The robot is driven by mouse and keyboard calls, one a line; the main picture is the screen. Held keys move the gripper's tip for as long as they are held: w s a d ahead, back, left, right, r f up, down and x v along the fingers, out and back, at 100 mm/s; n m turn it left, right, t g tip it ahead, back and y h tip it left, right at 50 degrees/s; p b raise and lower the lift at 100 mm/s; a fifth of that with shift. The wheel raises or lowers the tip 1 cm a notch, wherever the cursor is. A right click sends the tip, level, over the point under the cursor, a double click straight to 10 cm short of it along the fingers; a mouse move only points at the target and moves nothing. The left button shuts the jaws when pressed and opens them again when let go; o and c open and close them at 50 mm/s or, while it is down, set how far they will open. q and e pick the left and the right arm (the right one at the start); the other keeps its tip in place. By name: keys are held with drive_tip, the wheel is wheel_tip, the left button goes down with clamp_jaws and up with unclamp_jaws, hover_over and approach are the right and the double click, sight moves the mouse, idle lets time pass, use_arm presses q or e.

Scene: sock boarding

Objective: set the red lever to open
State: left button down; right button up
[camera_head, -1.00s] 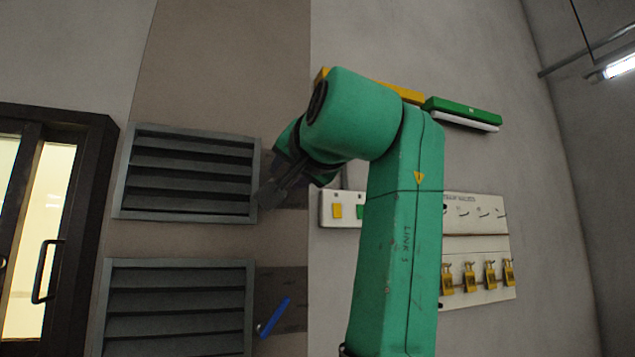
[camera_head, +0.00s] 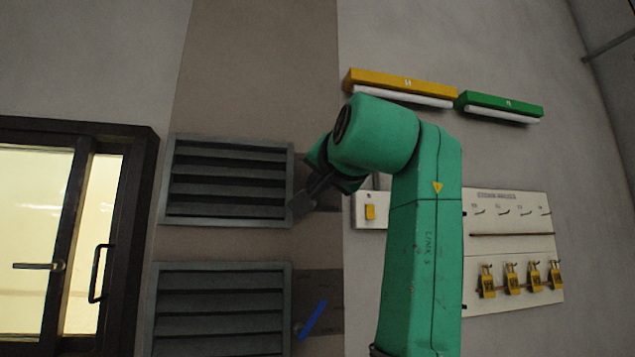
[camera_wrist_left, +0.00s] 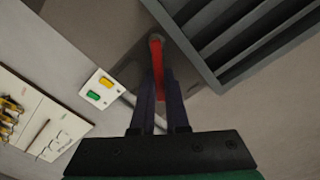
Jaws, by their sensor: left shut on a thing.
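My left gripper (camera_head: 304,200) is at the right edge of the upper louvred vent (camera_head: 228,181), on the dark plate beside it. In the left wrist view, the red lever (camera_wrist_left: 157,58) stands between the two dark fingers of the left gripper (camera_wrist_left: 160,88), which is shut on it. The lever's round pivot end shows beyond the fingertips, close to the vent's frame. In the head view the gripper and wrist hide the lever. My right gripper is not in view.
A blue lever (camera_head: 312,319) sits beside the lower vent (camera_head: 218,310). A yellow-and-green switch plate (camera_wrist_left: 100,89) is near the gripper. A board with several yellow padlocks (camera_head: 512,279) is right of my arm. A glazed door (camera_head: 60,240) is at left.

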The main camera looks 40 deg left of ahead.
use_arm(q)
drive_tip(key=shift+f+m, duration=0.1)
drive_tip(key=shift+m, duration=0.2)
drive_tip(key=shift+w+d+f+m+b, duration=0.2)
drive_tip(key=shift+f+m+b, duration=0.1)
drive_tip(key=shift+m, duration=0.75)
drive_tip(key=shift+w+d+f+m+b, duration=0.1)
drive_tip(key=shift+w+f+m+b, duration=0.15)
drive_tip(key=shift+m, duration=0.75)
drive_tip(key=shift+w+d+f+m+b, duration=0.1)
drive_tip(key=shift+f+m+b, duration=0.2)
drive_tip(key=shift+m, duration=0.75)
drive_tip(key=shift+f, duration=0.1)
drive_tip(key=c, duration=0.9)
unclamp_jaws()
drive_tip(key=shift+d, duration=0.1)
